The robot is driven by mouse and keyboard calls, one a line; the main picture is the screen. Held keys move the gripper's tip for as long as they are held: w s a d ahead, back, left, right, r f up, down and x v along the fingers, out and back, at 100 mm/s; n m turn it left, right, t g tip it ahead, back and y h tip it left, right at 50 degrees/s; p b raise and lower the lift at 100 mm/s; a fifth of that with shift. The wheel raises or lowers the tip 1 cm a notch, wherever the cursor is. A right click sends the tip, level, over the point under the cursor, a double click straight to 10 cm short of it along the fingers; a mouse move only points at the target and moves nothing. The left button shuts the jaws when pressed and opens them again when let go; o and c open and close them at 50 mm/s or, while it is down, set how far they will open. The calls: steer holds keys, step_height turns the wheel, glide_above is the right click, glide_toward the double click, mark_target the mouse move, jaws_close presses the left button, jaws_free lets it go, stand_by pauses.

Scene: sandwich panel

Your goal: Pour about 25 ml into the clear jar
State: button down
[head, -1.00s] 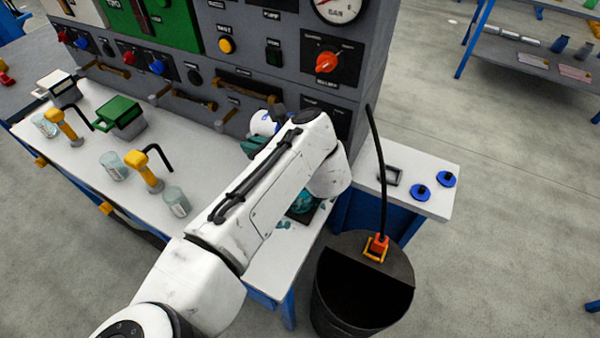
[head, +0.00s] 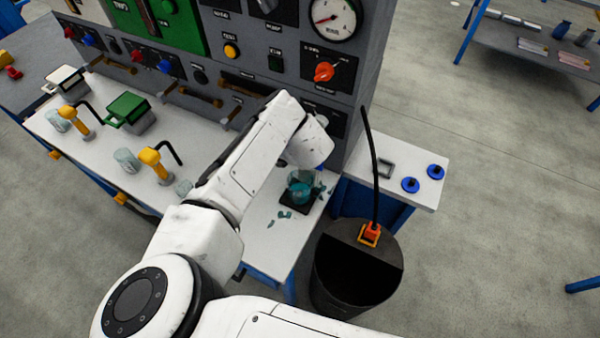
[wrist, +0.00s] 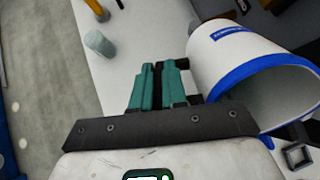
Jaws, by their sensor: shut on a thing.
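A clear jar (head: 299,192) with teal liquid in it stands on a small black plate (head: 289,206) near the right end of the white bench. Teal splashes or bits lie on the bench around it. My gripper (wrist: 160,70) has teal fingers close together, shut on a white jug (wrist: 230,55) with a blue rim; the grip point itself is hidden. The jug lies tilted in the wrist view, its mouth toward the lower right; no liquid shows in it. In the head view my arm hides the gripper and most or all of the jug, above the jar.
A dark bin (head: 357,285) stands right of the bench. The control panel (head: 290,65) rises closely behind. Blue knobbed discs (head: 410,185) lie on the right side table.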

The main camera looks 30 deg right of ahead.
steer(key=shift+r+g+p, duration=0.3)
steer(key=shift+r+p, duration=0.1)
steer(key=shift+r, duration=0.05)
steer(key=shift+w+f, duration=0.1)
steer(key=shift+f, duration=0.1)
steer(key=shift+r+g+h, duration=0.15)
steer(key=shift+g+h, duration=0.15)
steer(key=shift+g, duration=0.1)
steer(key=shift+w+a+f+g+h, duration=0.3)
steer(key=shift+w+f+g, duration=0.15)
steer(key=shift+g, duration=0.45)
steer(key=f+g+b, duration=0.1)
steer(key=f+b, duration=0.4)
steer(key=w+f+g+h+b, duration=0.1)
steer(key=f+g+b, duration=0.1)
steer(key=f+b, duration=0.3)
steer(key=a+f+g+h+b, duration=0.1)
steer(key=f+g+b, duration=0.1)
steer(key=f+b, duration=0.4)
steer(key=shift+w+b, duration=0.25)
steer(key=shift+b, duration=0.3)
